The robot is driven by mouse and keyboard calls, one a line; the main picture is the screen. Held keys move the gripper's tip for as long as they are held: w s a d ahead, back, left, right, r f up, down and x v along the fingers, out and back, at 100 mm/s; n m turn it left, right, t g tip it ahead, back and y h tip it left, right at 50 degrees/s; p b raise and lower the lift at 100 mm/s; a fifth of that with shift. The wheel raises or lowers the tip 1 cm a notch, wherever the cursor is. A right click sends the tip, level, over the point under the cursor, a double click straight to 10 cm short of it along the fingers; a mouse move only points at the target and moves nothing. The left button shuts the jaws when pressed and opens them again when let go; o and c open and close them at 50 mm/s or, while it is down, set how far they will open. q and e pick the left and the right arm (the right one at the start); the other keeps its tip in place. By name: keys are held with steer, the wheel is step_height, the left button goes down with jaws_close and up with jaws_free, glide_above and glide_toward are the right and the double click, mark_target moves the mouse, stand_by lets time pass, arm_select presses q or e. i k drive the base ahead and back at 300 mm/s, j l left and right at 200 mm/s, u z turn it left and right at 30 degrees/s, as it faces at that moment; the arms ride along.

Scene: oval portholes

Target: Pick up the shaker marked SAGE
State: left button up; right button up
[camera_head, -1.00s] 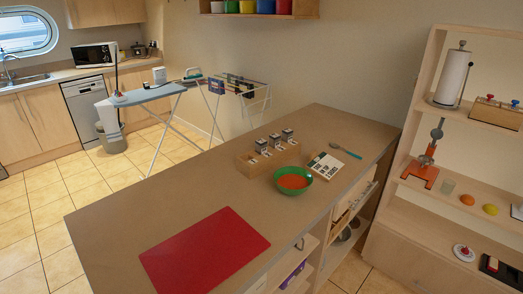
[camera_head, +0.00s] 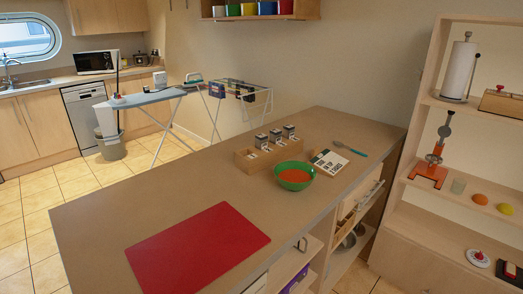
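Several small shakers with dark tops and white labels stand in a wooden rack (camera_head: 246,165) on the counter. One shaker (camera_head: 289,131) is at the rack's far right end, another (camera_head: 275,136) beside it, and one (camera_head: 261,142) nearer the left. The label writing is too small to read, so I cannot tell which is marked SAGE. Neither of my grippers shows in the head view.
A green bowl (camera_head: 308,172) with orange contents stands right in front of the rack. A booklet (camera_head: 328,162) and a spoon (camera_head: 350,148) lie to its right. A red mat (camera_head: 198,250) lies on the near counter (camera_head: 100,215), otherwise clear there. A shelf unit (camera_head: 400,215) stands at right.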

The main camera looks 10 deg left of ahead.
mark_target(260, 139)
steer(key=i+l+u, duration=0.15)
steer(key=i+l, duration=0.35)
steer(key=i+l+u, duration=0.15)
steer(key=i+l, duration=0.3)
steer(key=l, duration=0.1)
